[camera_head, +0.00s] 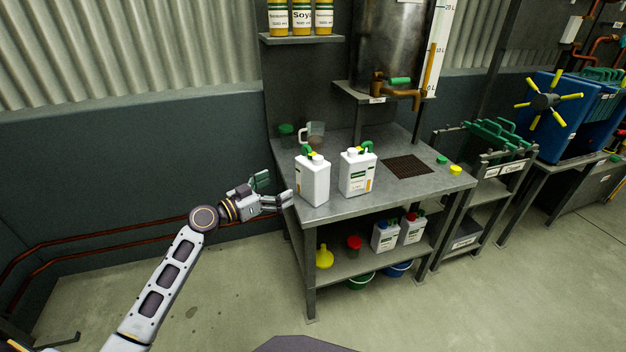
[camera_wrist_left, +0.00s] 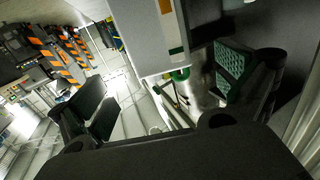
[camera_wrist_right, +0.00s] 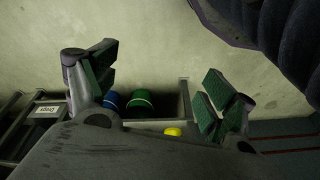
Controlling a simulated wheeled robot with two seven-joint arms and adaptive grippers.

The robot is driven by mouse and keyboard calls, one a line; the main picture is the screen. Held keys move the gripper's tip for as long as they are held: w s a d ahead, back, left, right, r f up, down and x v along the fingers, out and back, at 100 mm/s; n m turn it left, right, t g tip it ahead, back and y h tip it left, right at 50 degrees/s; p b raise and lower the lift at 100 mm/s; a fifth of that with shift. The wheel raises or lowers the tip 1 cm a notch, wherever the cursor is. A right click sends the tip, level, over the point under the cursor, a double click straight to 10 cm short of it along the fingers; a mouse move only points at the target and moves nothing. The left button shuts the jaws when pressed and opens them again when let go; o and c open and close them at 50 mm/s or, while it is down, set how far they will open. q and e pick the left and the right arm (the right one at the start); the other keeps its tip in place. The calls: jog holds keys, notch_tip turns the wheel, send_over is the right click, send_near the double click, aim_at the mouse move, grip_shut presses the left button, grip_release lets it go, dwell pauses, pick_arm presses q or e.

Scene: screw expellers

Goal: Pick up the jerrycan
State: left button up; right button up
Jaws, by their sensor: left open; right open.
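Two white jerrycans with green handles stand upright on the grey metal table (camera_head: 410,190). The left jerrycan (camera_head: 313,182) is near the table's left edge. The right jerrycan (camera_head: 357,174), with a label, stands just beside it. My left gripper (camera_head: 276,188) is open and empty at the table's left edge, just left of the left jerrycan, with a small gap. In the left wrist view a white, box-like body (camera_wrist_left: 150,40) shows between the open fingers; it looks like a jerrycan. My right gripper (camera_wrist_right: 160,88) is open and empty in the right wrist view and out of the head view.
A clear jug (camera_head: 314,132) and a green-lidded item stand behind the jerrycans. A metal tank (camera_head: 390,45) with a tap is above. A dark grate (camera_head: 407,166) and loose caps lie at right. The lower shelf holds smaller jerrycans (camera_head: 385,236) and a yellow funnel (camera_head: 324,256).

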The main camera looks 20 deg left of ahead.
aim_at(304, 175)
pick_arm(q)
jog(key=shift+x, duration=4.15)
pick_arm(e)
jog(key=shift+f, duration=0.35)
pick_arm(q)
jog(key=shift+w+d, duration=0.1)
jog(key=shift+w, duration=0.05)
jog(key=x, duration=0.4)
jog(key=shift+w+d+f, duration=0.1)
jog(key=shift+w+d, duration=0.2)
pick_arm(e)
jog(key=shift+d+f, duration=0.1)
jog(key=shift+f, duration=0.05)
jog(key=shift+r, duration=0.2)
pick_arm(q)
jog(key=c, duration=0.9)
jog(key=shift+c, duration=0.8)
jog(key=shift+p, duration=0.3)
pick_arm(e)
jog(key=shift+f, duration=0.15)
